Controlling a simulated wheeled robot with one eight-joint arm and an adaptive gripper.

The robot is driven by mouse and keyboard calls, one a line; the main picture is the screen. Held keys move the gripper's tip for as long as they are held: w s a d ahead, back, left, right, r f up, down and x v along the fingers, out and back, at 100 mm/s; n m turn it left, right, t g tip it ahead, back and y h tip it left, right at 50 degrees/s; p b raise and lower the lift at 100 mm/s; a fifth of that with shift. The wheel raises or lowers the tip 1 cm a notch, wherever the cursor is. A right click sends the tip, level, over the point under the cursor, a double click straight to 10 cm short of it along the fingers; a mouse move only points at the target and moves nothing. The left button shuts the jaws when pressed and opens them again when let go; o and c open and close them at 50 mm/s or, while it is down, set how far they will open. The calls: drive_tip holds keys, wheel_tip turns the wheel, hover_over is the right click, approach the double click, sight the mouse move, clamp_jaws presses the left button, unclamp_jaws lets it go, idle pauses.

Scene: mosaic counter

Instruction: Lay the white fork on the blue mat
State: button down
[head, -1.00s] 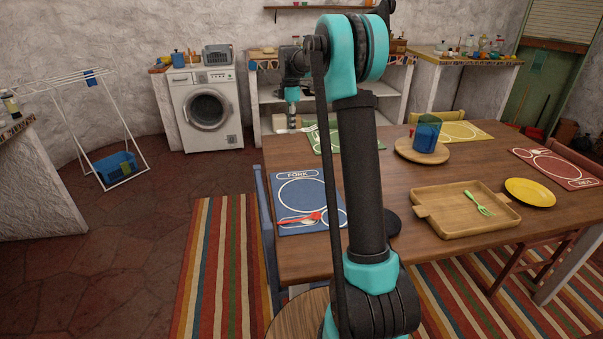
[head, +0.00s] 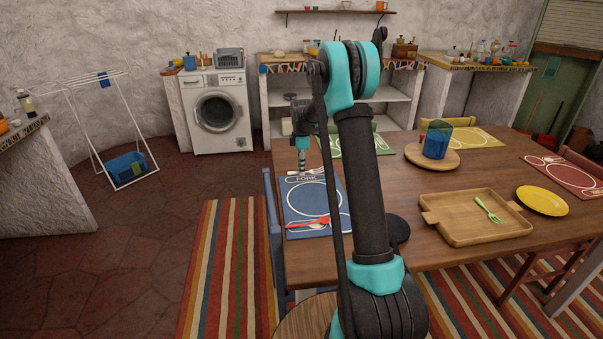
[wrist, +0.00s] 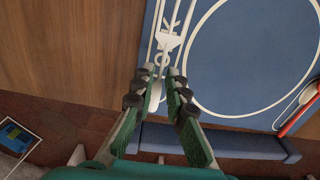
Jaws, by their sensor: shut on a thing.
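The blue mat (head: 303,213) lies on the near left of the wooden table, with a printed plate circle and the word FORK along its far edge. The fork is over the mat's printed fork area, tines pointing up in the wrist view. In the head view my gripper (head: 302,172) is at the mat's far edge. I cannot tell whether the fork touches the mat.
A wooden tray (head: 462,239) with a green fork stands right of my arm, beside a yellow plate (head: 543,201). A blue cup (head: 437,142) stands on a round board. Green, yellow and red mats lie around the table. A blue chair (head: 275,235) is at the left edge.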

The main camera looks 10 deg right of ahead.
drive_tip(key=shift+f, duration=1.05)
drive_tip(key=shift+f, duration=0.15)
drive_tip(key=c, duration=1.5)
unclamp_jaws()
drive_tip(key=shift+c, duration=0.2)
wheel_tip(320, 180, up, 12)
drive_tip(key=s+d+m+t, duration=0.25)
drive_tip(key=s+m, duration=0.65)
drive_tip(key=s, duration=1.1)
drive_tip(key=s+f+m, duration=0.2)
drive_tip(key=s+m, duration=0.1)
drive_tip(key=s, duration=0.4)
drive_tip(key=s+d+f+m+t, duration=0.1)
drive_tip(key=s+f+m, duration=0.2)
drive_tip(key=s, duration=0.4)
drive_tip(key=s+f+m, duration=0.3)
drive_tip(key=s, duration=0.4)
drive_tip(key=shift+s+d+t, duration=0.3)
drive_tip(key=shift+s+t, duration=0.05)
